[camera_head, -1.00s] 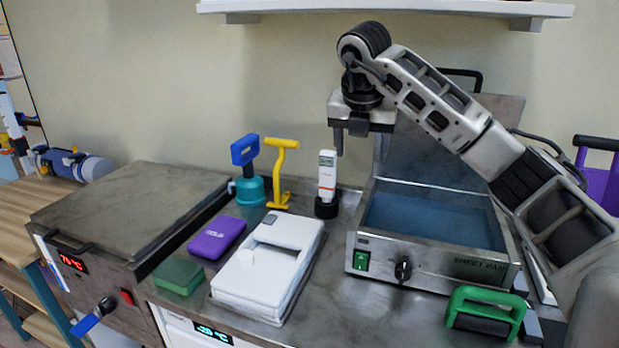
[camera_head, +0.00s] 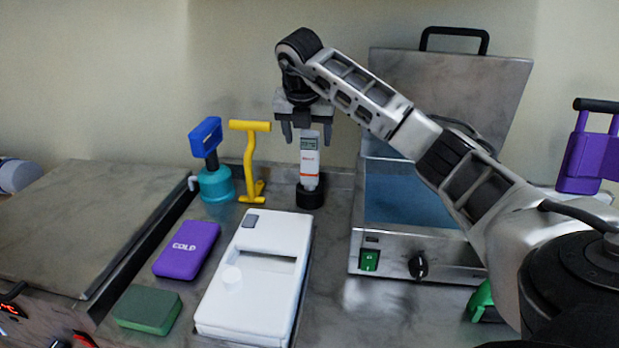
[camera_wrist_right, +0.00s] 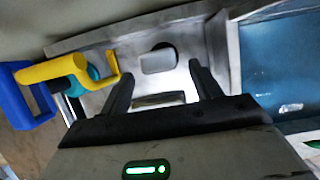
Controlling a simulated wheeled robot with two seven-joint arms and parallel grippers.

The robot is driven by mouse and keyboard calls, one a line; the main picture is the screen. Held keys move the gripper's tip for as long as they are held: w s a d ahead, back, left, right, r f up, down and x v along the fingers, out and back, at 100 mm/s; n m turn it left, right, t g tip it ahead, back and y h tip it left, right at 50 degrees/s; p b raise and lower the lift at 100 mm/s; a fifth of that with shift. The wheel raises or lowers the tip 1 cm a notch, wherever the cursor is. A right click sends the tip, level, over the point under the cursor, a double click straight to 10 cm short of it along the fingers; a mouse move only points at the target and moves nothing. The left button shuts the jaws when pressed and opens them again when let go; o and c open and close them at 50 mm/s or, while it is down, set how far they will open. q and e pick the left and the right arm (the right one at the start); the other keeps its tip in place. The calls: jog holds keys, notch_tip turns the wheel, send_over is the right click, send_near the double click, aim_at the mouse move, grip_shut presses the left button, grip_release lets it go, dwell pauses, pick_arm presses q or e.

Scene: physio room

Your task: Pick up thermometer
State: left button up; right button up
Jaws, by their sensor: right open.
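The thermometer (camera_head: 309,166) is a white upright device with a small grey display and orange print. It stands in a black round base (camera_head: 310,195) on the steel counter. My right gripper (camera_head: 307,131) is open and points down just above it, with one fingertip on each side of its top in the head view. In the right wrist view, the white top of the thermometer (camera_wrist_right: 158,60) shows between and slightly beyond the fingertips. Whether the fingers touch it cannot be told. My left gripper is not in view.
A yellow handled tool (camera_head: 250,160) and a teal-and-blue tool (camera_head: 212,175) stand just left. A steel water basin (camera_head: 440,255) with a raised lid stands right. A white case (camera_head: 225,305), purple cold pack (camera_head: 187,250) and green block (camera_head: 147,310) lie in front.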

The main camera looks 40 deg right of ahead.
aim_at(310, 151)
jog(key=shift+p+x, duration=0.55)
jog(key=shift+x, duration=2.4)
jog(key=shift+d+r, duration=0.1)
grip_shut()
